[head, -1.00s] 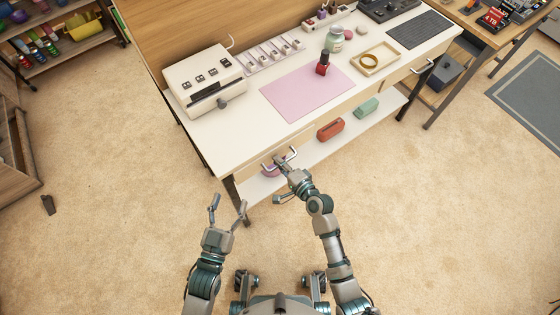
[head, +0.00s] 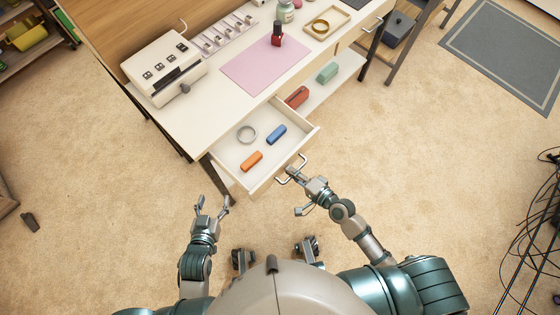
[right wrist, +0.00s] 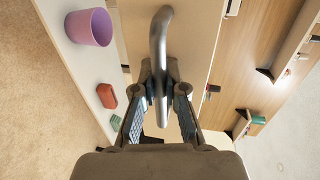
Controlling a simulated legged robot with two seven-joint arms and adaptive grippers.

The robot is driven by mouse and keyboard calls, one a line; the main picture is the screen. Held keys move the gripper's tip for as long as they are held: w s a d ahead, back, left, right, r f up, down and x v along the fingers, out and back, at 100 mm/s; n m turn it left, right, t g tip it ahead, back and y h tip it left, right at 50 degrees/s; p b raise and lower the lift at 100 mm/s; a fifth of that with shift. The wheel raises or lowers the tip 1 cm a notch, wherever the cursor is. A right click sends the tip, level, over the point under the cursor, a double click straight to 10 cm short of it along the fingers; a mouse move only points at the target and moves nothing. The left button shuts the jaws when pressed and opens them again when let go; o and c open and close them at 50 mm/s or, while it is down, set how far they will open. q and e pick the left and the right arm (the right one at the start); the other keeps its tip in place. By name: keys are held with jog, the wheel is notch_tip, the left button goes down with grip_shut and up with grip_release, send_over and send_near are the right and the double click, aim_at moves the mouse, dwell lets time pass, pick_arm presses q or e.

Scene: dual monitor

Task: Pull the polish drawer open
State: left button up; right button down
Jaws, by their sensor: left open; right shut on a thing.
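The polish drawer (head: 231,154) stands pulled out from the front of the white table in the head view. Inside it lie a grey ring (head: 246,134), a blue block (head: 276,135) and an orange block (head: 251,161). My right gripper (head: 294,173) is shut on the drawer's metal handle (head: 303,158). In the right wrist view, the handle (right wrist: 160,35) passes between the fingers of the gripper (right wrist: 160,78). My left gripper (head: 213,204) is open and empty, low and to the left of the drawer front.
The white table (head: 190,118) carries a beige device (head: 163,66), a pink mat (head: 262,62), a red polish bottle (head: 277,38) and a tray (head: 325,24). A red case (head: 297,96) and a green case (head: 327,72) lie on the lower shelf.

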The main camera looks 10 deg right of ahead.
jog(key=shift+s+d+r, duration=0.1)
jog(key=shift+s+d, duration=0.65)
jog(key=shift+d, duration=0.3)
jog(key=c, duration=1.3)
grip_release()
jog(key=shift+o, duration=0.5)
jog(key=shift+d, duration=0.1)
jog(key=shift+s, duration=0.2)
jog(key=v, duration=1.1)
jog(key=shift+s+d, duration=0.2)
jog(key=shift+d, duration=0.05)
